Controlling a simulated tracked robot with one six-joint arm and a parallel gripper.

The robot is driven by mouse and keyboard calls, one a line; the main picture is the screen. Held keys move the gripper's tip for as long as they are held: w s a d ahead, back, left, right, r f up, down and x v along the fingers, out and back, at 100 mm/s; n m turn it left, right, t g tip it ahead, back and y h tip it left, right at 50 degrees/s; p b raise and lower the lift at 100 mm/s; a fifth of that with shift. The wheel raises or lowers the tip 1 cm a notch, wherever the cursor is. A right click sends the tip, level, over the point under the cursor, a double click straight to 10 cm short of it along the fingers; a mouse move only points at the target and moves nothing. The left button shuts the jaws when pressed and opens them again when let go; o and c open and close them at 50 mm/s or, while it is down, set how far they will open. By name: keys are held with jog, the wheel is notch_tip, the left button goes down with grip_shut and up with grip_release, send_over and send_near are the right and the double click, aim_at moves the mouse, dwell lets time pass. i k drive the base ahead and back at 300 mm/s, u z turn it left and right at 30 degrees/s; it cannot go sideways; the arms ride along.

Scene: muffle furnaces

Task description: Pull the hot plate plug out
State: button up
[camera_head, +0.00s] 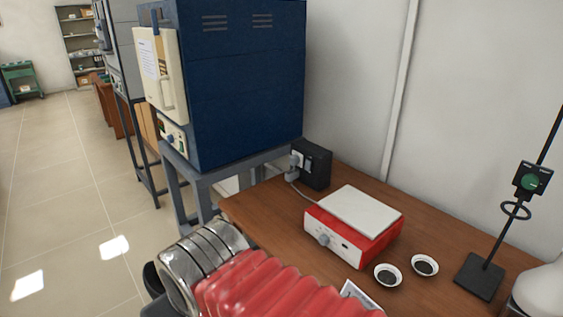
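The hot plate (352,221) has a red body, a pale square top and a knob on its front. It stands on the brown wooden table (262,214). A black socket box (318,165) stands behind it to the left, near the wall. A grey plug (293,172) sits at the left face of the box and appears to be in it. A grey cord (306,195) runs from the plug toward the hot plate. My gripper is not in view; only my arm's red bellows and metal part show at the bottom.
A blue muffle furnace (240,90) on a grey stand (225,180) rises close to the left of the socket box. Two small white dishes (388,275) (425,265) lie right of the hot plate. A black stand (480,277) with a pole is at the right.

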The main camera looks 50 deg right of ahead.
aim_at(294, 160)
jog(key=u, duration=0.05)
jog(key=i, duration=1)
jog(key=z, duration=0.05)
